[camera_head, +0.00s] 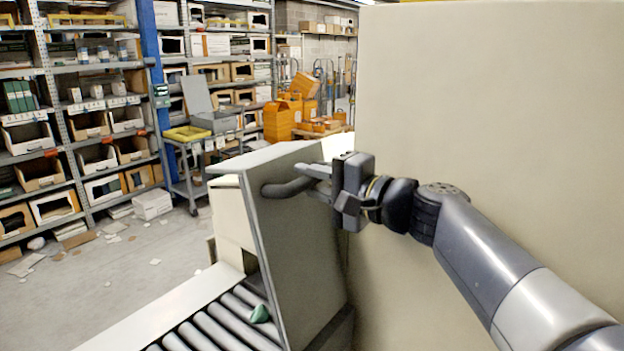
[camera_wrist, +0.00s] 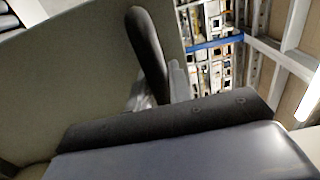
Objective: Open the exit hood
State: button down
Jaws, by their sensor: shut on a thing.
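The exit hood (camera_head: 300,235) is a grey-beige panel standing tilted over the end of a roller conveyor (camera_head: 215,325). A dark bar handle (camera_head: 285,188) sticks out near its top. My gripper (camera_head: 318,183) reaches in from the right and is shut on the handle. In the wrist view the dark handle (camera_wrist: 148,45) rises from between the fingers of my gripper (camera_wrist: 155,92), with the hood's flat face (camera_wrist: 70,80) behind it. The fingers partly hide the handle's right end.
A large beige panel (camera_head: 490,120) stands close behind my arm on the right. A small green piece (camera_head: 260,314) lies on the rollers. Shelving racks (camera_head: 80,110), a grey cart (camera_head: 195,160) and orange bins (camera_head: 285,115) stand beyond. The floor at left is mostly open, with scattered paper scraps.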

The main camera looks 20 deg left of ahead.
aim_at(289, 176)
jog(key=shift+g+h, duration=0.3)
jog(key=shift+h, duration=0.5)
jog(key=p+x, duration=0.3)
jog(key=x, duration=0.1)
jog(key=shift+w+a+r, duration=0.1)
jog(key=shift+a, duration=0.3)
jog(key=shift+w+a+f+p, duration=0.2)
jog(key=shift+a+f+p, duration=0.05)
jog(key=shift+a+p, duration=0.1)
jog(key=c, duration=1.4)
grip_release()
jog(key=shift+o, duration=0.3)
jog(key=b+v, duration=0.2)
jog(key=v, duration=0.9)
jog(key=shift+a+r+b, duration=0.1)
jog(key=shift+r+b, duration=0.1)
jog(key=shift+b, duration=0.1)
